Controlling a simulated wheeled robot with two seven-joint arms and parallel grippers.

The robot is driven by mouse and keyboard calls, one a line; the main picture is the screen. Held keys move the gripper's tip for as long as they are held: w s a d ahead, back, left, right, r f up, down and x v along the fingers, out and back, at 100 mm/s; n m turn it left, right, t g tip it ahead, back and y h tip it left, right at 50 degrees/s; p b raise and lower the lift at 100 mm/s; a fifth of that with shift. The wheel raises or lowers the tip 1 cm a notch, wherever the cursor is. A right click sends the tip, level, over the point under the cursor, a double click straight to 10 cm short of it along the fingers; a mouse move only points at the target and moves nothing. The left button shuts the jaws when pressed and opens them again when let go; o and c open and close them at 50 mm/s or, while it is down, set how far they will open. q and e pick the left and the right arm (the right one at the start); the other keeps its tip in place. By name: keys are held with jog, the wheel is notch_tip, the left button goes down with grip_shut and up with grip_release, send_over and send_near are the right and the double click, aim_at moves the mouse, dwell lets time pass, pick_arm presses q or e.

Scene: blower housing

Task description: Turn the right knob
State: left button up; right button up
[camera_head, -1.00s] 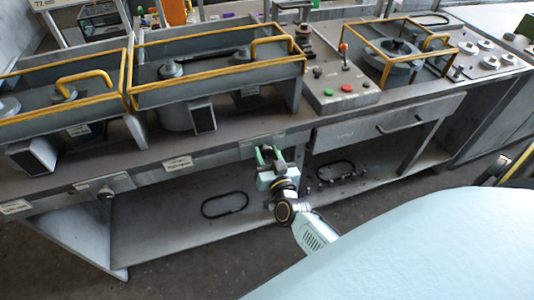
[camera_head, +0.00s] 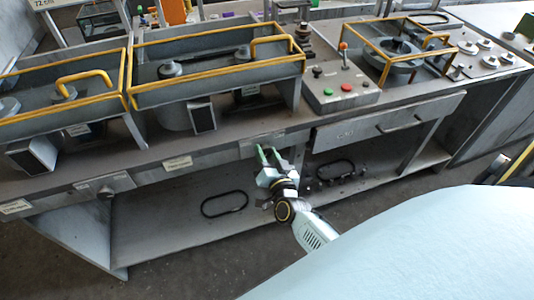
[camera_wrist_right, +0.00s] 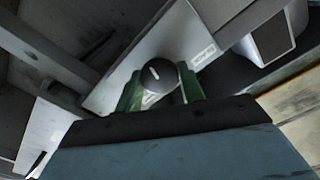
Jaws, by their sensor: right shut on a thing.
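The right knob (camera_wrist_right: 158,76) is a dark round dial with a short white mark, on a light grey panel. It sits between the two green fingers of my right gripper (camera_wrist_right: 160,92), which is shut on it. In the head view my right gripper (camera_head: 268,156) is at the front of the bench, tilted, and the right knob is hidden behind it. Another knob (camera_head: 105,192) sits on the small front panel farther left, untouched. My left gripper is not in view.
The bench (camera_head: 225,148) carries yellow-railed trays and a control box (camera_head: 340,90) with buttons. A drawer (camera_head: 385,122) is right of my gripper. The lower shelf (camera_head: 165,225) holds a black loop (camera_head: 224,203) and small parts.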

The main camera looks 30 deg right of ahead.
jog(key=o, duration=1)
jog(key=shift+c, duration=0.2)
jog(key=shift+s, duration=0.1)
jog(key=v, duration=1.3)
jog(key=shift+a+p, duration=0.15)
jog(key=shift+p, duration=0.25)
